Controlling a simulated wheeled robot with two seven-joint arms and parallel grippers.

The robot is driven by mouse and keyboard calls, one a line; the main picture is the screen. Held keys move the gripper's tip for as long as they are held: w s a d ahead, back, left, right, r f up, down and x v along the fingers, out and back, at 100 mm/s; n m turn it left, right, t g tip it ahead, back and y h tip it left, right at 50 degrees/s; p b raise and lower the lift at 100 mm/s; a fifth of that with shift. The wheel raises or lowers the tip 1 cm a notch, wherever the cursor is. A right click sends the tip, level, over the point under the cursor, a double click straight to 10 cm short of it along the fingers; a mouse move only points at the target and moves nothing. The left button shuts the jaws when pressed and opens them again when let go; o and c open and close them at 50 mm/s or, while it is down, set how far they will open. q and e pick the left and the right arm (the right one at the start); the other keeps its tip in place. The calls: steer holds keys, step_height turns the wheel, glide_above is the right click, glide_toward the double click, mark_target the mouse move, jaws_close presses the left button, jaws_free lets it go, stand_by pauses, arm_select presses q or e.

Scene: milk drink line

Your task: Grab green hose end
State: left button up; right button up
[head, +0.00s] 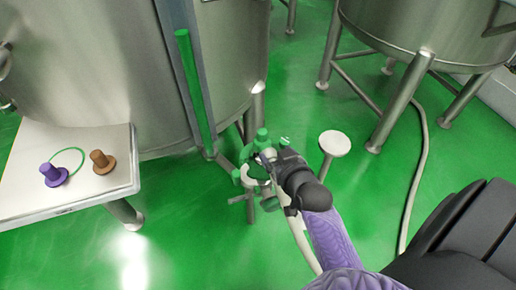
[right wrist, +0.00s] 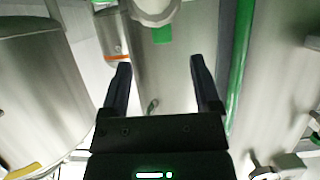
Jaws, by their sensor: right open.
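Green fittings (head: 262,138) form a cluster beside the tank's leg in the head view. I cannot tell for certain which of them is the green hose end. My right gripper (head: 270,158) is at the right side of this cluster and partly covers it. In the right wrist view my right gripper (right wrist: 160,64) is open, with nothing held between its fingers. A green piece (right wrist: 162,35) shows beyond the fingertips, below a pale round part. Whether the fingers touch any fitting cannot be told. My left gripper is not in view.
A large steel tank (head: 100,60) with a vertical green tube (head: 195,90) stands behind the fittings. A white table (head: 75,205) at left holds a purple plug (head: 54,175) and a brown plug (head: 102,162). A round pale disc (head: 334,143) on a stem stands right of the gripper.

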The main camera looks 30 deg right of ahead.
mark_target(264, 139)
steer(key=b+x, duration=0.3)
steer(key=x, duration=0.1)
steer(key=b+x, duration=0.3)
steer(key=x, duration=0.2)
steer(key=shift+w+r, duration=0.2)
steer(key=shift+w+d, duration=0.1)
steer(key=shift+w, duration=0.2)
steer(key=shift+r, duration=0.2)
steer(key=c, duration=0.6)
jaws_close()
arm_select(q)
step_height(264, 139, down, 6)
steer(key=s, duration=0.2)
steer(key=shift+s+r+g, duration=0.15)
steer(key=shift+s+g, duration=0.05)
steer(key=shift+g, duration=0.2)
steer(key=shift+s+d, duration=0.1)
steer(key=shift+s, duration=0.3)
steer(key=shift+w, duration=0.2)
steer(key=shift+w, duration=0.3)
